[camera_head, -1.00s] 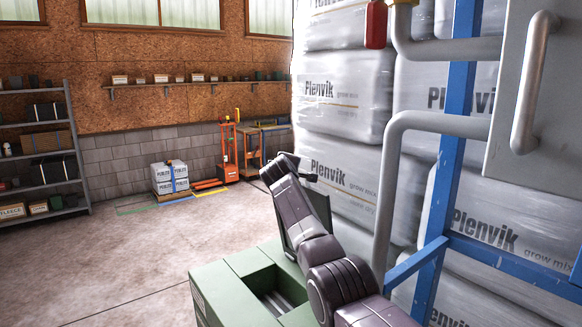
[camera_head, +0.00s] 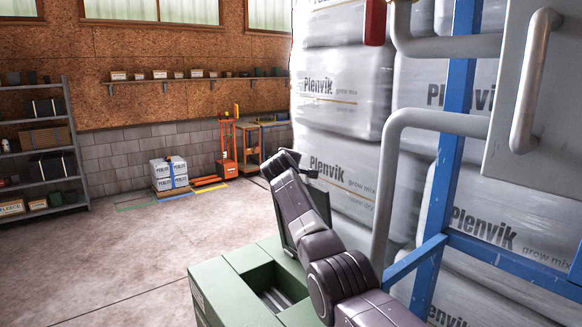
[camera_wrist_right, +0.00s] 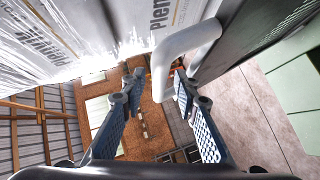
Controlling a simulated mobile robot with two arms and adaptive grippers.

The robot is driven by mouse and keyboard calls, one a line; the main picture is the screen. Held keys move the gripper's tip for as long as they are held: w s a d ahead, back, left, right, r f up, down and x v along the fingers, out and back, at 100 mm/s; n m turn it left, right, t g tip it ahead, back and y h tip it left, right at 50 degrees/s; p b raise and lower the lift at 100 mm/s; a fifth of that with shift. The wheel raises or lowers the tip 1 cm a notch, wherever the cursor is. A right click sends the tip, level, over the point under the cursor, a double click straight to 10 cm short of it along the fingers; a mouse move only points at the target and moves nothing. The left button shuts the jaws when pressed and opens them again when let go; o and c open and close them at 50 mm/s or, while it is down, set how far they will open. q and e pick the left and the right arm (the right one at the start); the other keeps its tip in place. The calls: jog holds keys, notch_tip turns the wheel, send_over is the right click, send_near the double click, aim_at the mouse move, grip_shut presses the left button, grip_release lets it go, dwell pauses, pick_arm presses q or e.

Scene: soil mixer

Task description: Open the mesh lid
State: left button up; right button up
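The mesh lid (camera_head: 323,203) shows as a dark panel behind my right arm in the head view. It looks raised, standing steeply at the right side of the open hopper of the green machine (camera_head: 233,283). My arm hides much of it. In the right wrist view a dark mesh panel (camera_wrist_right: 258,42) fills the upper right, close beside the right-hand finger; I cannot tell if they touch. My right gripper (camera_wrist_right: 157,90) is open, with a gap between its fingers and nothing held. In the head view my right arm mostly hides it. My left gripper is not in view.
A grey pipe (camera_head: 393,150) and blue frame (camera_head: 432,220) stand close right of my arm, before stacked wrapped Plenvik bags (camera_head: 340,90). The floor (camera_head: 110,260) at left is clear.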

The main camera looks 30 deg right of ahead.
jog(key=v, duration=1.2)
jog(key=shift+f, duration=0.2)
jog(key=shift+d, duration=0.1)
dwell(0.4)
